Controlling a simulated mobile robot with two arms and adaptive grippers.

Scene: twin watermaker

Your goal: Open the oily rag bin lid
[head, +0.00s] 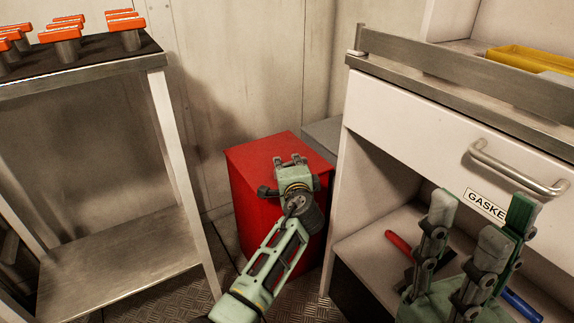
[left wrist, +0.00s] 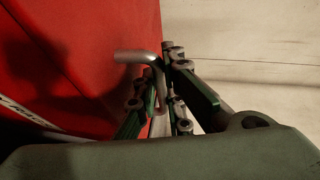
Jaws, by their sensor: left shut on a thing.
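The red oily rag bin (head: 250,190) stands on the floor between the steel table and the white drawer cabinet. Its red lid (head: 262,148) looks flat and closed. My left gripper (head: 291,162) is at the bin, covering part of its top and near side. In the left wrist view the red bin surface (left wrist: 85,60) fills the left. There my left gripper (left wrist: 158,105) is shut on a bent metal handle (left wrist: 133,57), whose free end sticks out leftward. My right gripper (head: 480,225) is in front of the cabinet, its fingers spread and empty.
The steel table (head: 115,225) at left carries several orange-handled tools (head: 127,25). The white cabinet (head: 440,115) at right has a drawer handle (head: 515,170) and an open shelf with a red-handled tool (head: 398,243). A grey box-like surface (head: 325,133) lies behind the bin.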

